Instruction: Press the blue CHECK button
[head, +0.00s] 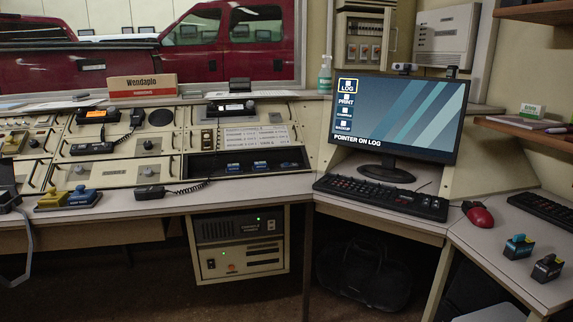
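No lettering reading CHECK is legible, so I cannot tell which blue piece is that button. A blue block with a raised top (85,198) sits on the left desk, beside a yellow one (52,201). Two small blue pieces, a left one (233,167) and a right one (260,165), sit in the black recessed panel. A small dark box with a light blue top (518,246) stands on the right desk, next to a dark box (547,268).
The monitor (400,115) shows a menu and "POINTER ON LOG". A keyboard (382,198) and red mouse (478,214) lie before it. A black handset (150,191) with a coiled cord lies right of the blue block. The desk front between handset and keyboard is clear.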

